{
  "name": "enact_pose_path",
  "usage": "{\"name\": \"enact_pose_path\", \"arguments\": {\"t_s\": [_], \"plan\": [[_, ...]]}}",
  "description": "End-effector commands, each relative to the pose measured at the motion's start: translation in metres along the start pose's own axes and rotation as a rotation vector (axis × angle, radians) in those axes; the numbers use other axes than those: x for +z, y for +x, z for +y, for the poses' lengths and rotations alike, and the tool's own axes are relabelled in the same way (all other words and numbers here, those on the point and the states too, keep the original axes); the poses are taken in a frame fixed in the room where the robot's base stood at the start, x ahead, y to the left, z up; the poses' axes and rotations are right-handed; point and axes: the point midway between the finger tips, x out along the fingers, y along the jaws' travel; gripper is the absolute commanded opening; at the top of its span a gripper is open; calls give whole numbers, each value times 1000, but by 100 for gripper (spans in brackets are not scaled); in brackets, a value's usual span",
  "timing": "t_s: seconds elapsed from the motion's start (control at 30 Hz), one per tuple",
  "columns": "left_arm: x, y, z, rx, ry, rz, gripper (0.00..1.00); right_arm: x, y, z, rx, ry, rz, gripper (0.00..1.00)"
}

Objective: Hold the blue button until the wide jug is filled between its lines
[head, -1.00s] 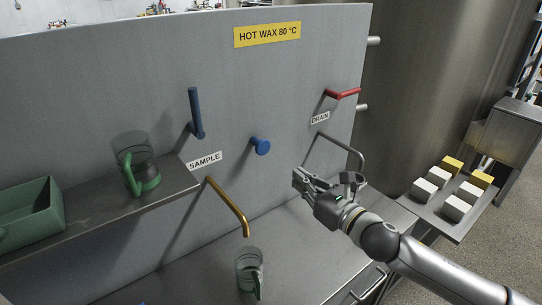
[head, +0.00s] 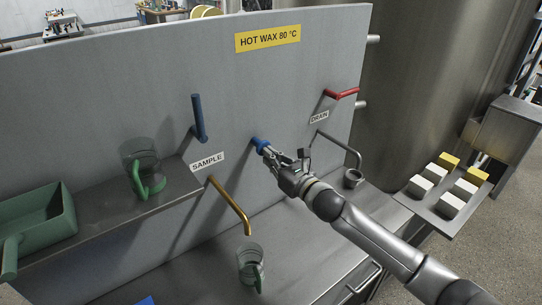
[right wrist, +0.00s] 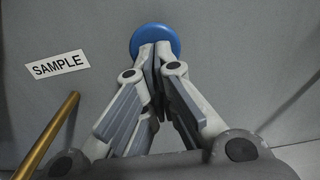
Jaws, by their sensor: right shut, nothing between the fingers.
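The round blue button (head: 257,143) sticks out from the grey panel, right of the SAMPLE label. My right gripper (head: 266,150) is shut and empty, its tips at the button's face. In the right wrist view the closed fingertips (right wrist: 155,50) overlap the lower part of the blue button (right wrist: 150,36); whether it is pressed in I cannot tell. A clear jug with a green handle (head: 249,262) stands upright under the brass spout (head: 232,206). I see no stream, and its lines and level are too small to read. A second green-handled clear jug (head: 141,158) stands on the shelf. My left gripper is out of view.
A blue lever (head: 198,118) is left of the button; a red drain lever (head: 342,93) is right. White and yellow blocks lie on a right-hand tray (head: 413,191).

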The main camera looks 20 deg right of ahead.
Motion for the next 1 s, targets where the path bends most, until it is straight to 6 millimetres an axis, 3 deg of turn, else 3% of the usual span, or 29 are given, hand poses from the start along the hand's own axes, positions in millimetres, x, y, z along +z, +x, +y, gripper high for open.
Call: {"name": "enact_pose_path", "arguments": {"t_s": [0.33, 0.6, 1.0], "plan": [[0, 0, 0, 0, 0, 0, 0, 0, 2, 0, 0, 0, -1, 0], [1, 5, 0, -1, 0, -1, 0, 1, 18, 0, 0, -1, -2, 0], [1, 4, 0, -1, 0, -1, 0, 2, 19, 0, -1, 0, -4, 0]]}}
